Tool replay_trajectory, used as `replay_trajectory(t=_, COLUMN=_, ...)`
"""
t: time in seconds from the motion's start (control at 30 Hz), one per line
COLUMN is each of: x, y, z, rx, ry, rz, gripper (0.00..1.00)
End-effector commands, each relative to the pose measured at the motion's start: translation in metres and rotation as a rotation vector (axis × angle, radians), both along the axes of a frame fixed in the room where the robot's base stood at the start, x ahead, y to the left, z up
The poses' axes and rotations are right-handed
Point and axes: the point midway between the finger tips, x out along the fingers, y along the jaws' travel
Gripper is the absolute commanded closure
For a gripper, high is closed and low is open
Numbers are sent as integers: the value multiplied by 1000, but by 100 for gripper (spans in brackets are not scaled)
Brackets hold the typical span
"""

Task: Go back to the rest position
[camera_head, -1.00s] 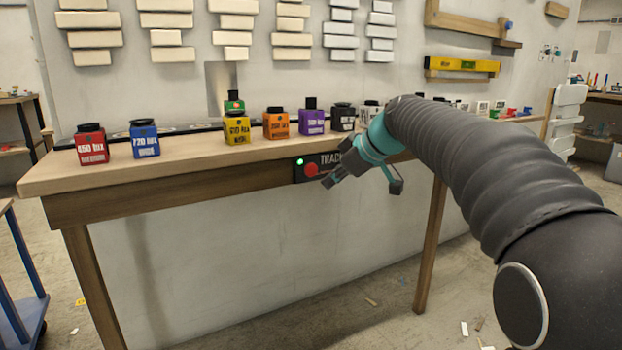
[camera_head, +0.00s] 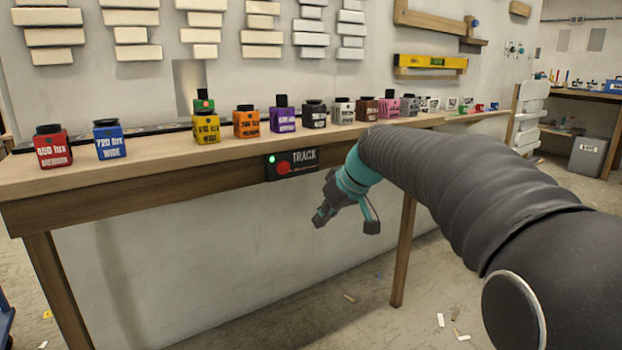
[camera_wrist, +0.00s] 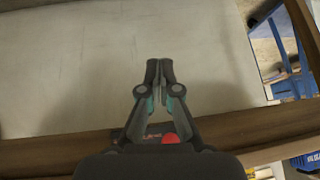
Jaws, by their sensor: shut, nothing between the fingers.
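My gripper (camera_head: 346,221) hangs in front of the bench, below its top edge and to the right of the TRACK panel. In the wrist view, my gripper (camera_wrist: 159,68) shows its two fingers together, with nothing between them. The TRACK panel (camera_head: 305,160) is a black box on the bench's front edge, with a red button (camera_head: 283,168) and a lit green lamp (camera_head: 271,159). The gripper is apart from the panel in the head view. The red button (camera_wrist: 170,138) also shows in the wrist view, partly hidden behind my gripper's body.
White slats (camera_head: 125,35) and a yellow level (camera_head: 431,62) are on the wall. The floor in front is mostly clear.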

Motion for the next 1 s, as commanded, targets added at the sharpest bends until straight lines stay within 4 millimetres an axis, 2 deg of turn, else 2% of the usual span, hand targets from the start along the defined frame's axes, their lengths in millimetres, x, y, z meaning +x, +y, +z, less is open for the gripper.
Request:
replay_trajectory(t=0.2, x=-82, y=-43, z=-31, rx=-43, ry=165, rz=-282, gripper=100)
replay_trajectory(t=0.4, x=-165, y=-81, z=-47, rx=-89, ry=229, rz=-491, gripper=100)
replay_trajectory(t=0.7, x=-273, y=-122, z=-61, rx=-156, ry=210, rz=-641, gripper=100)
replay_trajectory(t=0.83, x=-307, y=-132, z=-61, rx=-179, ry=174, rz=-648, gripper=100)
replay_trajectory(t=1.0, x=-326, y=-135, z=-45, rx=-161, ry=116, rz=-661, gripper=100)
